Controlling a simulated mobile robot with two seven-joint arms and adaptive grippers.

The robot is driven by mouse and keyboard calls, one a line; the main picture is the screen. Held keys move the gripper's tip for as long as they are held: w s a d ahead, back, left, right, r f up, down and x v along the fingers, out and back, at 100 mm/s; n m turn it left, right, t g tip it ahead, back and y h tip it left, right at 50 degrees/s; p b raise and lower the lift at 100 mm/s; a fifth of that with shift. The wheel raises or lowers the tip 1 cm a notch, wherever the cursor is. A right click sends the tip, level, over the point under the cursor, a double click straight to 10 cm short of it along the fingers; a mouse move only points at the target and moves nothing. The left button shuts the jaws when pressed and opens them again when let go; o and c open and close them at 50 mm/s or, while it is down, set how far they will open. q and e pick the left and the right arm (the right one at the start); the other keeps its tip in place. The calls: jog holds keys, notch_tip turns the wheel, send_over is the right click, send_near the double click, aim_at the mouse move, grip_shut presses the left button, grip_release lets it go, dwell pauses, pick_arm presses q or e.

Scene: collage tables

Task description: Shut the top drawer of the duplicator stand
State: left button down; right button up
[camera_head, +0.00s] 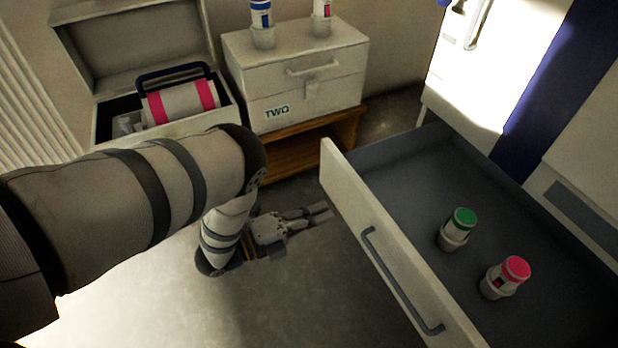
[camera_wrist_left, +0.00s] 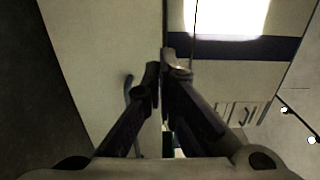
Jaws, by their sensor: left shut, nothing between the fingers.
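A drawer with a cream front (camera_head: 385,255) and a dark bar handle (camera_head: 400,285) stands pulled out from the white and blue stand (camera_head: 545,85) on the right. Inside it stand a green-capped bottle (camera_head: 457,230) and a pink-capped bottle (camera_head: 505,278). My left gripper (camera_head: 322,212) is shut and empty, just left of the drawer front with its fingers pointing toward it; I cannot tell whether they touch. In the left wrist view, the closed fingertips (camera_wrist_left: 166,72) overlap a pale panel with a dark handle (camera_wrist_left: 130,92). My right gripper is out of view.
A small cabinet marked TWO (camera_head: 300,85) carries two bottles and sits on a wooden stand (camera_head: 310,145). An open case (camera_head: 160,110) holding a pink-banded roll is at the back left. Clear grey floor (camera_head: 300,300) lies before the drawer.

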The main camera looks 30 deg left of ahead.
aim_at(363, 196)
pick_arm(q)
jog(key=b+x, duration=0.2)
jog(key=x, duration=0.6)
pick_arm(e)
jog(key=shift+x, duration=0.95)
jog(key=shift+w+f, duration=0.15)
